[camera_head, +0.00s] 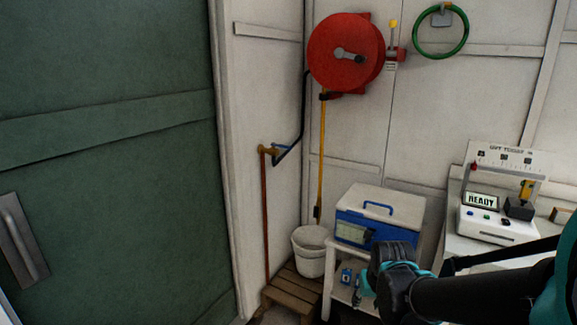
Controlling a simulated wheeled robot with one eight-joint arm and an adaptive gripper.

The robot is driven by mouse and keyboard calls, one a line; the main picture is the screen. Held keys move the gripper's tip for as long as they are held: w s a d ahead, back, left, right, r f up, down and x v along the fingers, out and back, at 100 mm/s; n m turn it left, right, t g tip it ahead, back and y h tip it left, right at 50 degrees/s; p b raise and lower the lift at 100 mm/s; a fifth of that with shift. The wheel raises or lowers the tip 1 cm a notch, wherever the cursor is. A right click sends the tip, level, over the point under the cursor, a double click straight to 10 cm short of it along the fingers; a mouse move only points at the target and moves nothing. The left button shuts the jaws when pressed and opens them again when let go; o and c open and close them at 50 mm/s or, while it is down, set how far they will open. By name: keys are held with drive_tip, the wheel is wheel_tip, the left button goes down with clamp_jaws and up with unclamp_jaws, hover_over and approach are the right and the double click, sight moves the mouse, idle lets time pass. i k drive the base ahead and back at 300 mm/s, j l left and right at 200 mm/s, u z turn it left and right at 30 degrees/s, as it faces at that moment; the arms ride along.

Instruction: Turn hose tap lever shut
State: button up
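The hose tap (267,150) is a small brass fitting at the top of a reddish-brown upright pipe (265,210), on the wall right of the green door. A small blue lever (281,147) shows at its right side and looks roughly level; its exact angle is too small to tell. A dark hose (304,105) runs from the tap up towards the red hose reel (345,53). My gripper (368,284) is at the lower right, by the small table, well apart from the tap. Its fingers are largely hidden by my arm, so its opening is unclear.
A white bucket (309,262) stands on a wooden pallet (290,292) below the tap, beside a yellow pole (321,170). A blue-and-white cool box (378,215) and a tester (489,222) reading READY stand to the right. The space before the green door (110,200) looks clear.

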sight(282, 146)
drive_tip(key=i+u, duration=0.2)
drive_tip(key=i, duration=0.25)
drive_tip(key=i+l+u, duration=0.15)
drive_tip(key=i, duration=0.25)
drive_tip(key=i+l+u, duration=0.2)
drive_tip(key=i, duration=0.2)
drive_tip(key=j, duration=0.1)
